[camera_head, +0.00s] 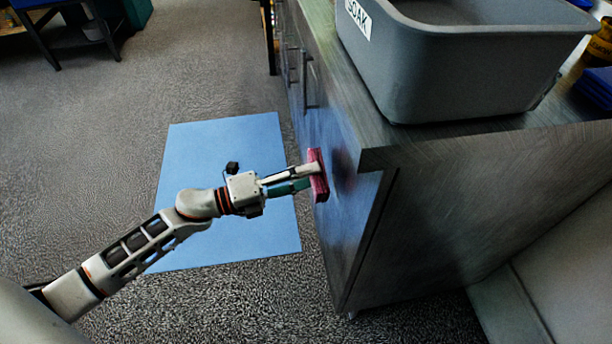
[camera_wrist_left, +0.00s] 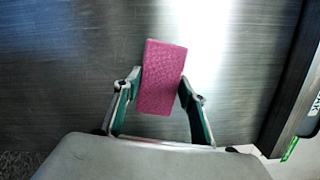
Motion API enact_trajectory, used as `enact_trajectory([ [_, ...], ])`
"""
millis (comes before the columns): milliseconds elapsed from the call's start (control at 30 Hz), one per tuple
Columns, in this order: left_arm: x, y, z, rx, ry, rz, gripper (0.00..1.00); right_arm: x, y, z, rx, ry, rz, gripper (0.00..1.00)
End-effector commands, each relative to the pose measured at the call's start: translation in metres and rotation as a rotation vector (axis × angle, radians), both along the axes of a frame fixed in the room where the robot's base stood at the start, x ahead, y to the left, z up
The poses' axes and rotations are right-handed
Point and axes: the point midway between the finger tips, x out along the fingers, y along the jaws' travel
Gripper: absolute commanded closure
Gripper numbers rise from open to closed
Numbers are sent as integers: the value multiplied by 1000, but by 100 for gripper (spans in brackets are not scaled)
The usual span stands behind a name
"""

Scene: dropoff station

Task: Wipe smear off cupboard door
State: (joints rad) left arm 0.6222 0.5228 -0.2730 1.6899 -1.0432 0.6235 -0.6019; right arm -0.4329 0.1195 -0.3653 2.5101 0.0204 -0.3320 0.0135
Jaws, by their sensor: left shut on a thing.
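My left gripper (camera_head: 306,178) reaches in from the left and is shut on a pink sponge (camera_head: 318,175). In the left wrist view the sponge (camera_wrist_left: 162,77) sits tilted between the two fingers (camera_wrist_left: 160,95). The cupboard door (camera_head: 342,215) is brushed grey metal and fills most of the wrist view (camera_wrist_left: 70,70). The sponge is up against or very near the door; I cannot tell if it touches. A dark reddish patch (camera_head: 344,166) shows on the door just right of the sponge; it may be smear or reflection. My right gripper is out of view.
A grey tub (camera_head: 470,75) labelled SOAK stands on the counter (camera_head: 365,110) above the door. Door handles (camera_head: 309,85) stick out further back. A blue mat (camera_head: 215,150) lies on the carpet under my arm. The floor at left is mostly clear.

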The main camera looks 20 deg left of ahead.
Motion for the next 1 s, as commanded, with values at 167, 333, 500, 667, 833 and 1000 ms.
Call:
enact_trajectory([
  [167, 0, 0, 0, 0, 0, 0, 76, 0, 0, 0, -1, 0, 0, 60],
  [333, 2, -2, 1, -1, -1, 0, 76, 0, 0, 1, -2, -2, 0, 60],
  [500, 4, -5, 1, -1, -1, 1, 76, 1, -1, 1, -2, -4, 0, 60],
  [667, 5, -7, 1, -1, -1, 0, 76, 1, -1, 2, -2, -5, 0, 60],
  [833, 7, -10, 0, -1, -1, 0, 76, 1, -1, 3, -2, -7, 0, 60],
  [1000, 8, -12, 0, -1, -1, 0, 76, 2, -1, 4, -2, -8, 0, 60],
])
